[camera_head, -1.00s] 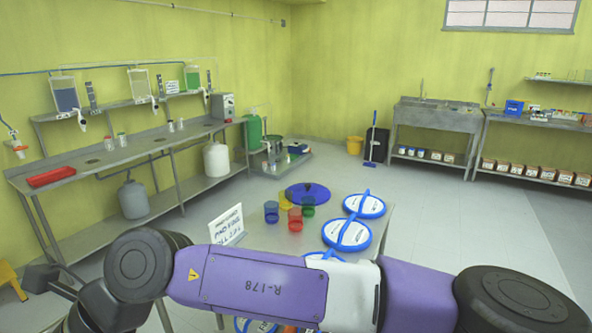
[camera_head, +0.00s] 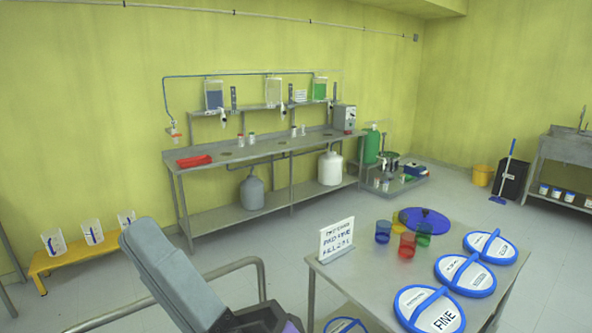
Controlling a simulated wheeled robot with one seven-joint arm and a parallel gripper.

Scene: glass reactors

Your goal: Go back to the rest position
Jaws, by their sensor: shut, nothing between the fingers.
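Only a small part of my arm shows in the head view, at the bottom left. The rest of my arm is outside the picture. The gripper looks clear of the table and the bench; its exact distance from the metal rail cannot be told.
A metal rail (camera_head: 262,272) stands close by. A table (camera_head: 362,277) at the right holds a sign (camera_head: 336,240), coloured cups, a blue disc and blue-rimmed lids. A yellow bench (camera_head: 66,259) with beakers stands left. A long workbench (camera_head: 176,162) lines the wall. Open floor lies between.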

